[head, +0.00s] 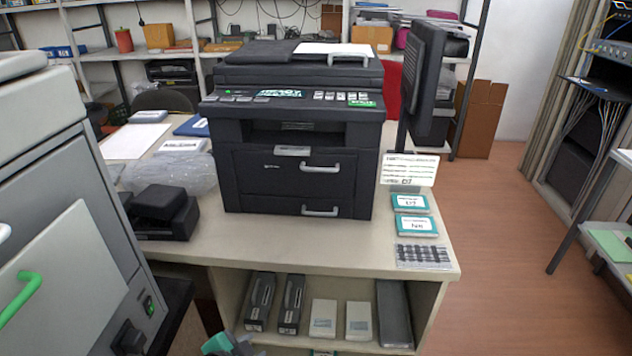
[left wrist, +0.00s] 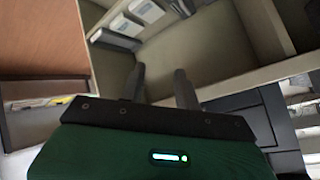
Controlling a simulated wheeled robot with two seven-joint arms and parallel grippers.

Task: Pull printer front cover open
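The black printer (head: 300,120) stands on a beige table. Its front cover (head: 262,172) looks closed and flush, with a light grey handle (head: 320,167) at its upper right. A second grey handle (head: 320,211) is on the lower drawer. A small green and dark part of what looks like my left gripper (head: 228,344) shows at the bottom edge, below the tabletop and in front of the shelf. In the left wrist view, the two fingers of my left gripper (left wrist: 160,85) are apart with nothing between them. My right gripper is not in view.
The table's shelf (head: 262,340) holds dark cartridges (head: 260,302) and white boxes (head: 324,318). A grey machine (head: 60,180) with a green handle stands close at the left. A black device (head: 165,210) sits left of the printer; teal-edged boxes (head: 412,204) lie right. Floor is clear at right.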

